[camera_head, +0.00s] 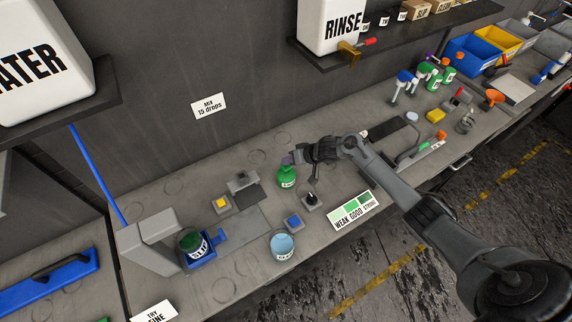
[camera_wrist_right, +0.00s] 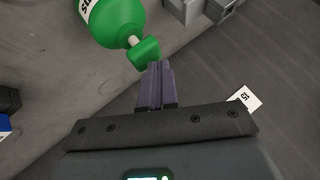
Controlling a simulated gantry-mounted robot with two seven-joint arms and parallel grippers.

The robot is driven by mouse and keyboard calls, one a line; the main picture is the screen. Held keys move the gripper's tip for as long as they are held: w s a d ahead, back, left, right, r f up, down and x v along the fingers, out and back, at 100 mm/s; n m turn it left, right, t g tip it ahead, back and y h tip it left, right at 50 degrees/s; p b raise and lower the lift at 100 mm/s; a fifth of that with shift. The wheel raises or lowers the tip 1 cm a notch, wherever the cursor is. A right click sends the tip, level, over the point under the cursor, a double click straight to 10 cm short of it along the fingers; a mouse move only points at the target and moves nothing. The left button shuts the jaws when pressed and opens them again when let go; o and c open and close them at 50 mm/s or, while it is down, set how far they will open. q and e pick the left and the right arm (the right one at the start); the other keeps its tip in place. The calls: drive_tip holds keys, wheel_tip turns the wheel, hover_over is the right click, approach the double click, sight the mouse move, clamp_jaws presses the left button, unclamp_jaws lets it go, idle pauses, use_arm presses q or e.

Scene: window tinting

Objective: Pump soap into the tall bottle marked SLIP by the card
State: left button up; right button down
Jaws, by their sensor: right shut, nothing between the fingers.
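The SLIP bottle (camera_head: 197,249) stands at the left in a blue holder (camera_head: 205,263), with a dark green top surface. The card (camera_head: 208,106) reading "Mix 15 drops" is on the back wall, and its edge shows in the right wrist view (camera_wrist_right: 246,98). A green pump bottle (camera_head: 287,178) stands mid-bench, well right of the SLIP bottle; the right wrist view shows its round body (camera_wrist_right: 115,20) and green pump head (camera_wrist_right: 145,52). My right gripper (camera_head: 291,158) is shut and empty, its fingertips (camera_wrist_right: 160,66) right by the pump head; contact is unclear. My left gripper is out of view.
A grey stand (camera_head: 150,243) rises beside the SLIP bottle. A cup of blue liquid (camera_head: 282,245), blue (camera_head: 293,221) and yellow (camera_head: 222,203) button blocks, a black-knobbed block (camera_head: 311,201) and a WEAK/GOOD/STRONG card (camera_head: 353,210) lie nearby. Spray bottles (camera_head: 405,82) stand far right.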

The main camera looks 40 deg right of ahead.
sight(289, 166)
drive_tip(key=shift+f, duration=0.6)
drive_tip(key=shift+r, duration=0.1)
idle(0.6)
drive_tip(key=shift+s+a+r+p, duration=0.1)
drive_tip(key=shift+r+p, duration=0.85)
drive_tip(key=shift+p, duration=0.1)
drive_tip(key=shift+r, duration=0.25)
drive_tip(key=shift+r, duration=0.1)
wheel_tip(289, 166, up, 5)
drive_tip(key=p, duration=0.6)
